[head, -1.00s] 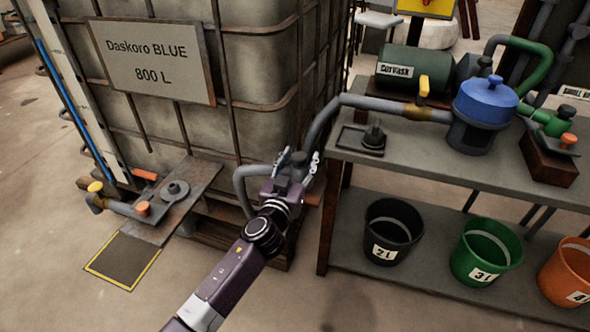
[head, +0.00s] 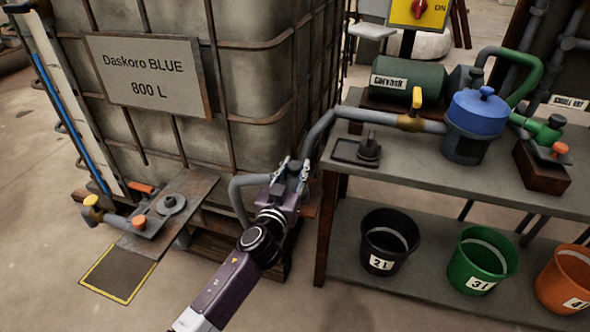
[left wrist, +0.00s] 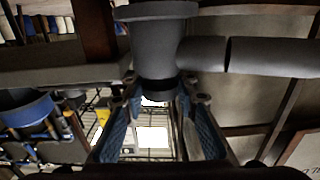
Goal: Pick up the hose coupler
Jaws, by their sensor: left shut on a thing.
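The hose coupler (head: 293,166) is a dark grey fitting at the end of the grey hose, between the big tank and the bench. My left gripper (head: 293,174) has its fingers on both sides of it and is shut on it. In the left wrist view the coupler (left wrist: 160,50) stands large above the blue-padded fingers (left wrist: 160,98), with its lower end between their tips. A grey pipe piece (left wrist: 255,56) runs from it to the right. The fingers partly hide the coupler in the head view. My right gripper is not in view.
The caged tank (head: 235,90) stands close behind on the left. The bench (head: 455,176) on the right carries a pump with a blue lid (head: 480,108) and a yellow-handled valve (head: 414,112). Black (head: 390,240), green (head: 482,260) and orange (head: 567,280) buckets stand on its lower shelf.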

